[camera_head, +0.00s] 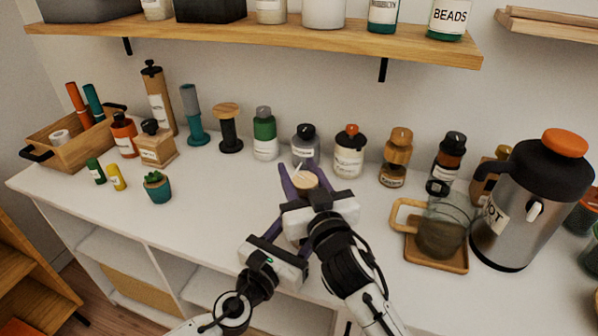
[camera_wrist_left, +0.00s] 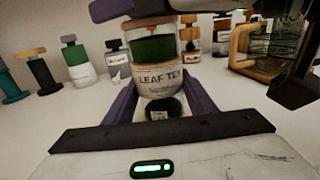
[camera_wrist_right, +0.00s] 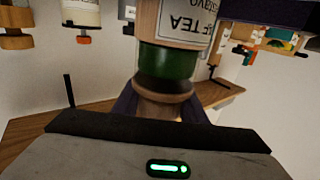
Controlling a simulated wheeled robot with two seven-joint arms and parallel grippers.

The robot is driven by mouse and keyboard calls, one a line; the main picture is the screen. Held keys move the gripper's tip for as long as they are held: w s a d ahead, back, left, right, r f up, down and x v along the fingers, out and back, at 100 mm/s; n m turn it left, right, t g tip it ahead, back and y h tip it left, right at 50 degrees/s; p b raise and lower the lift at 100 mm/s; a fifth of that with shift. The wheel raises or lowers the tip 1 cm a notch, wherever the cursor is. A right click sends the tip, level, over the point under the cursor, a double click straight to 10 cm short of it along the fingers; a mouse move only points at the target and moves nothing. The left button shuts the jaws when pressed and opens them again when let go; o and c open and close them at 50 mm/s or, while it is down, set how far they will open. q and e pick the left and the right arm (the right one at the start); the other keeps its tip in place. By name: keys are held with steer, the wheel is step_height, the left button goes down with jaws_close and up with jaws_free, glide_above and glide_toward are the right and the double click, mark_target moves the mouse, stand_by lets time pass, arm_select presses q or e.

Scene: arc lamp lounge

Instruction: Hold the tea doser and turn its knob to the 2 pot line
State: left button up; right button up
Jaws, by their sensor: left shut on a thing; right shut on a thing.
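The tea doser shows in the left wrist view (camera_wrist_left: 157,77) as a clear jar with a green band and a "LEAF TEA" label. My left gripper (camera_wrist_left: 158,100) is shut on its lower body, purple fingers on either side. The doser (camera_wrist_right: 180,25) appears upside down in the right wrist view. Its wooden knob (camera_wrist_right: 166,102) sits between the fingers of my right gripper (camera_head: 298,172), which is shut on it. In the head view the round wooden knob top (camera_head: 306,180) shows with a pale mark; the body below is hidden by my right gripper. I cannot read the pot lines.
A row of bottles and jars stands behind, including a green-bodied bottle (camera_head: 265,138) and an orange-topped jar (camera_head: 348,153). To the right are a glass jug (camera_head: 442,232) on a wooden tray and a large steel pot (camera_head: 518,215).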

mark_target(305, 186)
steer(key=o, duration=1.1)
steer(key=shift+c, duration=0.2)
steer(key=v, duration=0.7)
steer(key=shift+s, duration=0.2)
steer(key=shift+r, duration=0.1)
